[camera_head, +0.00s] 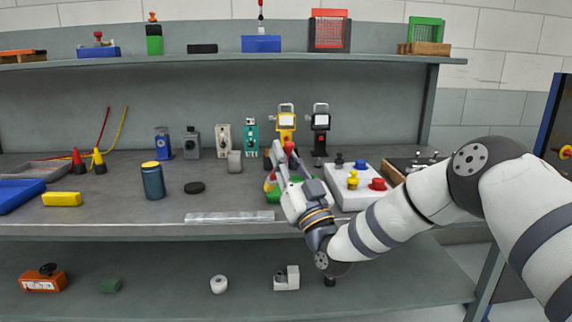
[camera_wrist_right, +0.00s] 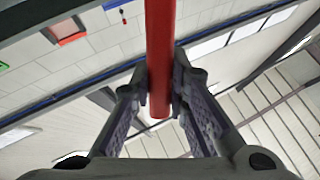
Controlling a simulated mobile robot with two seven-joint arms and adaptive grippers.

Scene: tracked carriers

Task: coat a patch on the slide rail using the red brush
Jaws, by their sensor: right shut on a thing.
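My right gripper (camera_head: 284,165) is above the workbench, right of the middle, in the head view. It is shut on the red brush, whose red handle (camera_wrist_right: 160,60) stands between the two fingers in the right wrist view. In the head view a small red end of the brush (camera_head: 289,147) shows at the fingertips. The brush's bristles cannot be made out. The slide rail (camera_head: 228,217) is a pale flat metal bar lying along the bench's front edge, left of and below the gripper. My left gripper is not in view.
A green thing (camera_head: 272,197) is partly hidden behind my right gripper. A white box with coloured knobs (camera_head: 345,199) stands right of it. A blue canister (camera_head: 153,182) and a black puck (camera_head: 194,188) stand to the left. The bench around the rail is mostly clear.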

